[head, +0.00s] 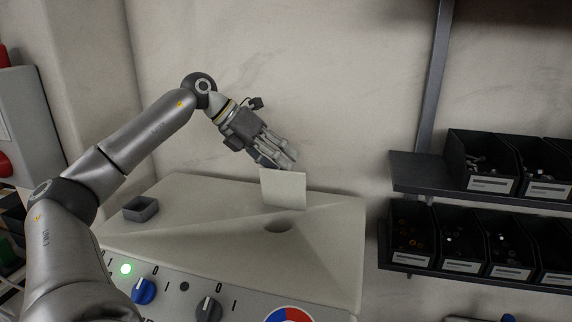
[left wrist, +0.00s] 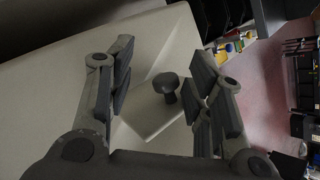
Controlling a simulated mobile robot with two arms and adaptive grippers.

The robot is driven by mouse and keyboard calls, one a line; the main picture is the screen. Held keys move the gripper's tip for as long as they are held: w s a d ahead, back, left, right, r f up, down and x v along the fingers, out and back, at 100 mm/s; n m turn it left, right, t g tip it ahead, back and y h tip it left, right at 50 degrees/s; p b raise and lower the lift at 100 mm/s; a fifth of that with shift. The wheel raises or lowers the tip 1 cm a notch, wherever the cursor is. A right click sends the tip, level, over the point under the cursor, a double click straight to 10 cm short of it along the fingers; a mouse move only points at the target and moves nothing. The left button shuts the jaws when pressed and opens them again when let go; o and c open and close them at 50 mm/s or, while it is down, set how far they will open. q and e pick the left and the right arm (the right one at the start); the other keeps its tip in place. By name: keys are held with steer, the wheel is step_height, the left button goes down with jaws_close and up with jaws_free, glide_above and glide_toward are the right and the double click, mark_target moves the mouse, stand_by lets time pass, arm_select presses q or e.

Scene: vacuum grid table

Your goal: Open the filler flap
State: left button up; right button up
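The filler flap (head: 284,189) is a pale square panel that stands raised behind a dark round hole (head: 279,225) in the top of the white cabinet (head: 200,205). In the left wrist view a dark knob (left wrist: 165,86) stands out from a pale panel (left wrist: 150,117), which looks like the flap. My left gripper (head: 280,163) is just above and behind the flap's top edge. In the left wrist view its fingers (left wrist: 160,80) are apart, with the knob between them and gaps visible on both sides. My right gripper is in neither view.
A small grey tray (head: 141,209) sits on the cabinet's left side. The front panel has a lit green lamp (head: 126,269), a blue knob (head: 144,290) and a black knob (head: 208,309). Shelves with black bins (head: 487,181) stand at the right. A wall (head: 330,80) rises behind.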

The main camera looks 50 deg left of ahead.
arm_select(q)
steer(key=v, duration=1)
steer(key=shift+s, duration=0.3)
steer(key=shift+w, duration=0.1)
steer(key=shift+d+f, duration=0.1)
